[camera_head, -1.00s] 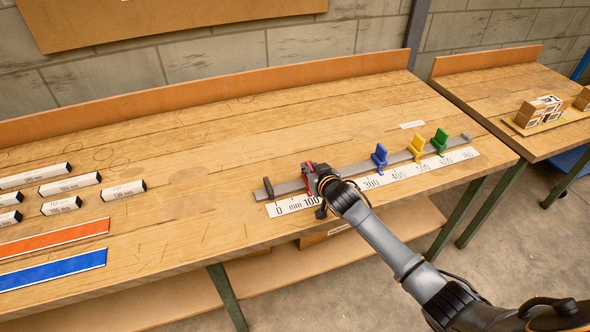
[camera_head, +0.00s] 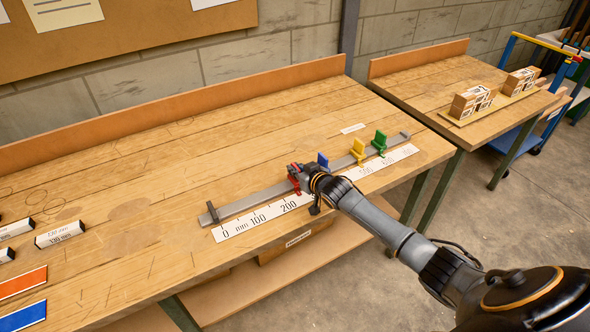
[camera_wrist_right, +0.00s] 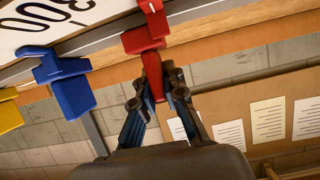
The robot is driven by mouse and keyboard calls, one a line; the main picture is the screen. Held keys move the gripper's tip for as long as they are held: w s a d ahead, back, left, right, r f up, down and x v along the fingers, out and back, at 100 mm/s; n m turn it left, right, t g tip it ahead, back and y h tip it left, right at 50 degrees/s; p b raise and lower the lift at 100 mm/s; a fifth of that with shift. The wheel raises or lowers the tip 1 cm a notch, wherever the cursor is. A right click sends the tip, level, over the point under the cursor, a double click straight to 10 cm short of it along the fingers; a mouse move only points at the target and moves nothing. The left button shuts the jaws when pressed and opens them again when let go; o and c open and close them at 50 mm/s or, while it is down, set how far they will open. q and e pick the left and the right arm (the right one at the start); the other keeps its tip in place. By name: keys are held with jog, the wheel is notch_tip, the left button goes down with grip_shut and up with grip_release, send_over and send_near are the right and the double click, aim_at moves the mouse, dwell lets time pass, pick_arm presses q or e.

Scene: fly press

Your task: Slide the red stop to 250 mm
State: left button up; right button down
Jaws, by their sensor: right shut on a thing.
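The red stop (camera_head: 294,184) sits on the grey rail (camera_head: 252,201), behind the white scale (camera_head: 268,214). It stands a little beyond the 200 mark, short of the blue stop (camera_head: 322,160); its exact reading is hidden by my gripper. My right gripper (camera_head: 301,178) is shut on the red stop. In the right wrist view, the fingers (camera_wrist_right: 153,88) clasp the lower tab of the red stop (camera_wrist_right: 143,39). The blue stop (camera_wrist_right: 66,84) is beside it with a gap between. My left gripper is not in view.
The yellow stop (camera_head: 358,150) and green stop (camera_head: 379,144) are farther right on the rail. Labelled blocks (camera_head: 60,235) and orange and blue strips (camera_head: 22,282) lie at the left. The bench behind the rail is mostly clear.

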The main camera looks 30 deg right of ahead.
jog(key=c, duration=1.4)
grip_release()
jog(key=shift+s, duration=0.1)
jog(key=v, duration=1.1)
jog(key=shift+s+r, duration=0.25)
jog(key=shift+s, duration=0.1)
